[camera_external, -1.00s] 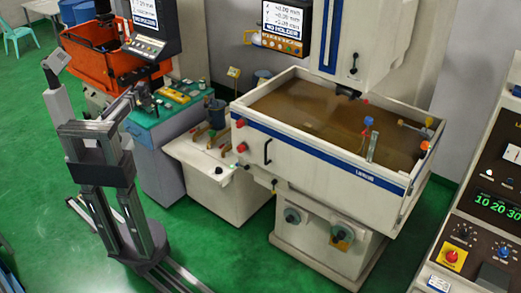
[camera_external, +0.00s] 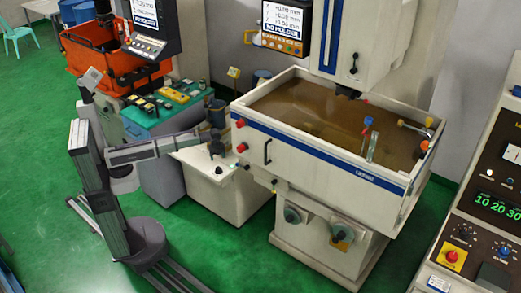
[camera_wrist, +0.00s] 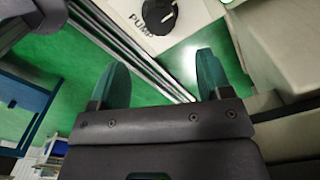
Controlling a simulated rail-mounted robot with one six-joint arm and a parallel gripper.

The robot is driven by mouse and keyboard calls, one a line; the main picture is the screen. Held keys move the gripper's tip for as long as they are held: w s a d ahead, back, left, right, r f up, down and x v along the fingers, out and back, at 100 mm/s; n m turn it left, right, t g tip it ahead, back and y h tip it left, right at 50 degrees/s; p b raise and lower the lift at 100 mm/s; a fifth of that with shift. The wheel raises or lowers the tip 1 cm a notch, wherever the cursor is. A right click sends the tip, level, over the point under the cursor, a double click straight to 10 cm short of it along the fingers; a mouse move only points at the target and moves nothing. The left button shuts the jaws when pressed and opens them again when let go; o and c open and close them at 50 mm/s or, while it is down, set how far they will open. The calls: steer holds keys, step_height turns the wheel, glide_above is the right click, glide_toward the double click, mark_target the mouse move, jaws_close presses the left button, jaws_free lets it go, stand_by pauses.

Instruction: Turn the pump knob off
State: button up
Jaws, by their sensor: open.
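The pump knob (camera_wrist: 158,14) is a round black knob with a white mark, at the top edge of the wrist view and partly cut off. The word PUMP is printed beside it on a white panel. My gripper (camera_wrist: 161,58) is open and empty. Its two dark green fingers are spread, with the knob beyond the gap between them and apart from both. In the external view my gripper (camera_external: 216,143) is over the white cabinet (camera_external: 230,198) left of the tank. The knob shows there as a small dark spot (camera_external: 218,170) below the gripper.
The machine tank (camera_external: 300,110) with brown liquid stands right of the cabinet, with a red button (camera_external: 241,147) on its corner. A green-topped bench (camera_external: 165,110) and an orange bin (camera_external: 85,55) are behind my arm. Green floor is open at the left.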

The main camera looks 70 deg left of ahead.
mark_target(219, 168)
step_height(219, 168, down, 11)
steer(key=b, duration=1)
steer(key=shift+b, duration=0.3)
steer(key=shift+r, duration=0.15)
steer(key=c, duration=0.9)
